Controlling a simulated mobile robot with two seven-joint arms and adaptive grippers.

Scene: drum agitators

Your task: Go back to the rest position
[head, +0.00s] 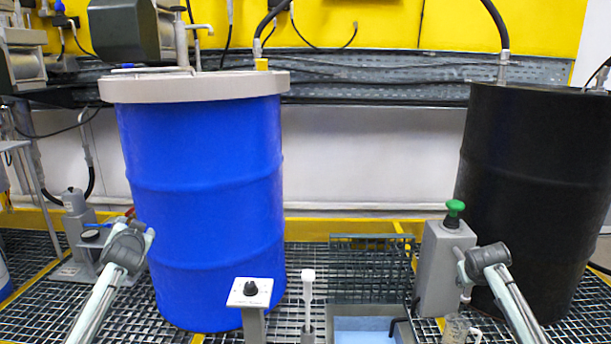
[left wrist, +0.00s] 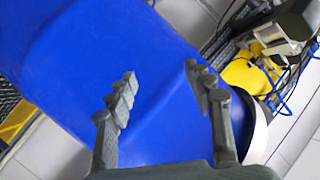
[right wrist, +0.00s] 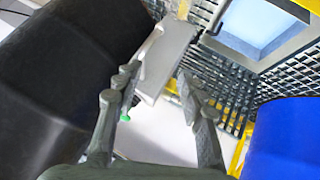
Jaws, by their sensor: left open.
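My left gripper (head: 138,228) is at the left side of the blue drum (head: 205,190) in the head view. In the left wrist view its two fingers (left wrist: 160,90) are spread with nothing between them, and the blue drum (left wrist: 110,60) fills the space beyond. My right gripper (head: 464,272) is in front of the grey box with the green knob (head: 454,208), left of the black drum (head: 535,170). In the right wrist view its fingers (right wrist: 158,92) are apart and empty. The grey box (right wrist: 165,60) and green knob (right wrist: 127,110) lie beyond them.
A white control panel with a black knob (head: 251,292) stands at the front middle, beside a white-topped post (head: 308,290). A blue-lined basin (head: 362,337) sits in the grating. A clear jug (head: 456,329) is by the right arm. A grey pump (head: 76,215) stands at left.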

